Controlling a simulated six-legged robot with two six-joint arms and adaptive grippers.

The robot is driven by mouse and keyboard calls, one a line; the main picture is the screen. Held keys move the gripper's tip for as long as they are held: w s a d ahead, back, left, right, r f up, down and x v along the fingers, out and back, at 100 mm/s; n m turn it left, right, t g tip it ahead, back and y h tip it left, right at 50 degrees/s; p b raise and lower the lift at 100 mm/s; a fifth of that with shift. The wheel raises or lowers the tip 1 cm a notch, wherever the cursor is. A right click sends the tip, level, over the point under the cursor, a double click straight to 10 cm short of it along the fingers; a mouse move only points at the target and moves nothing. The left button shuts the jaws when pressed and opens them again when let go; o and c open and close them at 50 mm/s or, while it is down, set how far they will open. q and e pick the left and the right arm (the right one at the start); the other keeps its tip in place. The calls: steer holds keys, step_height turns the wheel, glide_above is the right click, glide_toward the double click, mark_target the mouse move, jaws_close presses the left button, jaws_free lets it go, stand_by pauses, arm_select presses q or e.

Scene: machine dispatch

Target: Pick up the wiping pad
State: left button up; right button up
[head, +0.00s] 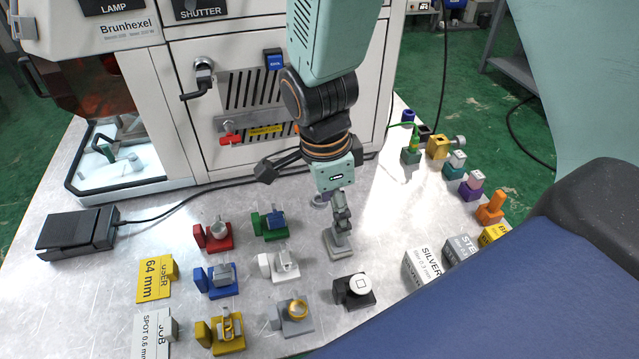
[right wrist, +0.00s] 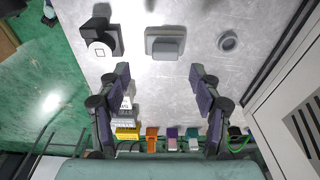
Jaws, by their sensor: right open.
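A grey block with a raised grip (head: 338,244), which looks like the wiping pad, stands on the pale table in the middle of the head view. It also shows in the right wrist view (right wrist: 165,46), centred sideways between the fingers and beyond their tips. My right gripper (head: 302,198) hangs above the table, its fingers spread wide and empty. One finger covers part of the pad in the head view. In the right wrist view the open gripper (right wrist: 159,72) shows clear table between its fingers. My left gripper is not in view.
A black block with a white round top (head: 355,288) stands near the pad. Several coloured holders (head: 222,280) stand to its left. The machine (head: 180,90) rises behind. Small coloured blocks (head: 490,208) line the right edge.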

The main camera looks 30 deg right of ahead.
steer(key=shift+s+f, duration=0.15)
steer(key=shift+f, duration=0.25)
steer(key=f, duration=0.2)
steer(key=d+f+b, duration=0.1)
steer(key=f+b, duration=0.1)
steer(key=f, duration=0.1)
steer(key=shift+w+d+f, duration=0.25)
steer(key=shift+w+f, duration=0.05)
steer(key=shift+w, duration=0.1)
steer(key=shift+s+f, duration=0.15)
steer(key=shift+f, duration=0.35)
steer(key=shift+d+f, duration=0.1)
steer(key=shift+w, duration=0.2)
steer(key=shift+s, duration=0.15)
steer(key=c, duration=1.2)
